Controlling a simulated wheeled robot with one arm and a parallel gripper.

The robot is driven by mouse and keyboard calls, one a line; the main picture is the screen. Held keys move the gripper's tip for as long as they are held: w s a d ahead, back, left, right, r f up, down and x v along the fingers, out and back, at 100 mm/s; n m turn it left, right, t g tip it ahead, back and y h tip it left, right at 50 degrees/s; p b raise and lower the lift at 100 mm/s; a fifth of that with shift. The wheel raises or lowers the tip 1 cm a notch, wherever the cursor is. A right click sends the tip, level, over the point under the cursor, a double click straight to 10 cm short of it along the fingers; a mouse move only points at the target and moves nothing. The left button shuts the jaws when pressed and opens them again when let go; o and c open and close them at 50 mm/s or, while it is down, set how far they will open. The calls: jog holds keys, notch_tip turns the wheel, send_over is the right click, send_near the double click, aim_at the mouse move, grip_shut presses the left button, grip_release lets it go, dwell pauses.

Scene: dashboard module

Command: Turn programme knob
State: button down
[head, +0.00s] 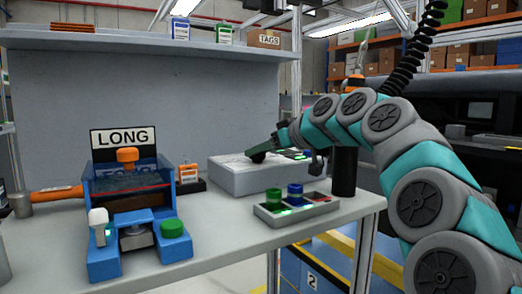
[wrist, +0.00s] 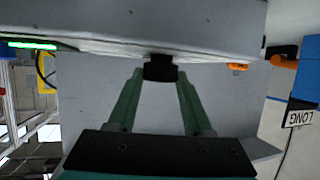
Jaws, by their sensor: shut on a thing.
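The programme knob (head: 257,157) is a small black knob on the sloping top of the grey dashboard module (head: 245,182), which stands on the bench. In the wrist view the knob (wrist: 160,68) lies between the tips of my two green fingers. My gripper (head: 268,153) reaches in from the right and is shut on the knob; it also shows in the wrist view (wrist: 160,76). The knob's markings cannot be made out. A green light (wrist: 28,45) glows at one end of the module in the wrist view.
A blue fixture (head: 137,228) with a LONG sign (head: 124,137) stands left on the bench (head: 225,240). A grey tray (head: 297,210) with green and blue pieces sits in front of the module. A black cylinder (head: 344,173) stands at the right, close under my arm.

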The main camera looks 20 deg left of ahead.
jog(key=shift+w+n+g, duration=0.1)
jog(key=shift+n+g, duration=0.3)
jog(key=shift+n, duration=0.1)
jog(key=shift+f+y, duration=0.1)
jog(key=shift+y, duration=0.2)
jog(key=shift+c, duration=1.7)
grip_release()
jog(key=shift+d, duration=0.1)
jog(key=v, duration=0.7)
jog(key=shift+d+r, duration=0.25)
jog(key=shift+d, duration=0.05)
